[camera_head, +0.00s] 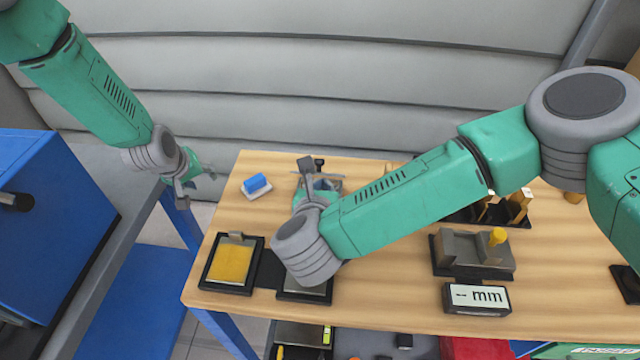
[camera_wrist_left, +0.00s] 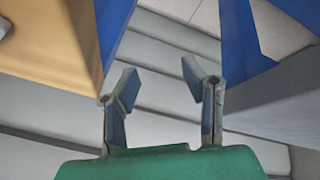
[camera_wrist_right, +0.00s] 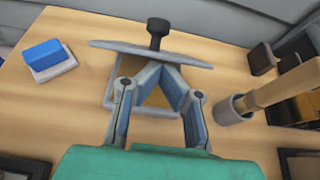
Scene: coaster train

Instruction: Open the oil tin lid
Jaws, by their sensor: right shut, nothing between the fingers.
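The oil tin appears to be the small grey open box with a brownish inside (camera_wrist_right: 152,98) in the right wrist view. A thin grey plate with a black knob, seemingly its lid (camera_wrist_right: 150,53), shows nearly edge-on at the box's far side, tilted up. In the head view the black knob (camera_head: 319,163) shows, with the tin partly hidden by my right gripper (camera_head: 312,184). My right gripper (camera_wrist_right: 158,70) is shut and empty, its fingertips over the box close to the plate; contact is unclear. My left gripper (camera_head: 196,180) is open and empty, left of the table (camera_wrist_left: 162,78).
A blue block on a white base (camera_head: 256,185) sits left of the tin. A yellow pad in a black tray (camera_head: 230,263) lies at front left. A grey cup with a wooden handle (camera_wrist_right: 240,108) stands right of the tin. A grey fixture (camera_head: 470,252) and an mm display (camera_head: 477,298) stand right.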

